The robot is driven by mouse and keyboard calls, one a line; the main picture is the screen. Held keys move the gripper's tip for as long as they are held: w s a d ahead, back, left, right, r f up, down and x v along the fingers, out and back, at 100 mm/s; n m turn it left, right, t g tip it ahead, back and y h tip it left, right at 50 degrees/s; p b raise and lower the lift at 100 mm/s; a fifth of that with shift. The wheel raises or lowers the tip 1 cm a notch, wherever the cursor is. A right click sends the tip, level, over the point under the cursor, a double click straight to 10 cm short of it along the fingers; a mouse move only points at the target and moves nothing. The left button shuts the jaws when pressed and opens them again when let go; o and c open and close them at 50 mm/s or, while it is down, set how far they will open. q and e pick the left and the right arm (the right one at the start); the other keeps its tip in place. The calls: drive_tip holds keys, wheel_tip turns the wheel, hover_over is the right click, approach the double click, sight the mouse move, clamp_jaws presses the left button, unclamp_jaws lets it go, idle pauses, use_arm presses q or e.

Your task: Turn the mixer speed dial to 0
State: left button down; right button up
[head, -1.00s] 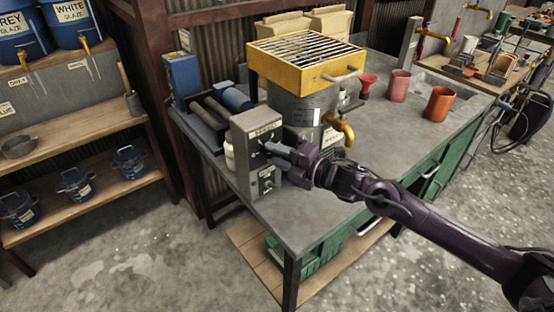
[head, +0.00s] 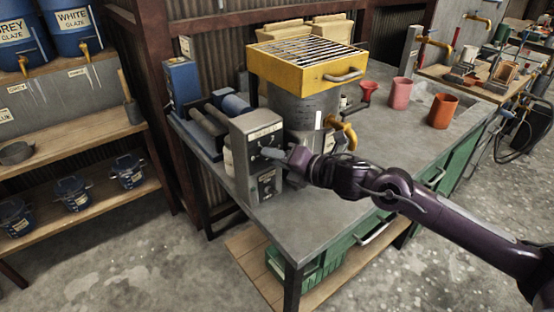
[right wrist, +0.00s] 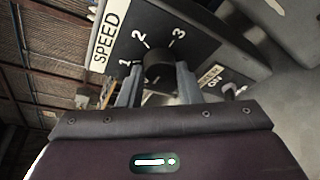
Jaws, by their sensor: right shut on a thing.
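The mixer control box (head: 262,188) is a grey upright box at the near left corner of the workbench. Its dark speed dial (right wrist: 158,66) shows in the right wrist view, beside a SPEED label and the numerals 1, 2 and 3. My right gripper (right wrist: 158,82) has one finger on each side of the dial and is shut on it. In the head view my right gripper (head: 273,154) reaches the box face from the right and hides the dial. I cannot tell which number the dial points at. My left gripper is not in view.
The mixer's grey drum with a yellow grate (head: 310,68) stands behind the box. A second knob and ON label (right wrist: 212,75) sit beside the dial. An orange cup (head: 442,110) and a pink cup (head: 400,93) stand to the right. The front right benchtop is clear.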

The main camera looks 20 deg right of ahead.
drive_tip(key=shift+f, duration=0.1)
drive_tip(key=o, duration=1)
drive_tip(key=shift+c, duration=0.2)
drive_tip(key=b+v, duration=0.2)
drive_tip(key=v, duration=0.5)
drive_tip(key=shift+s+d, duration=0.2)
drive_tip(key=shift+s, duration=0.15)
drive_tip(key=shift+s, duration=0.1)
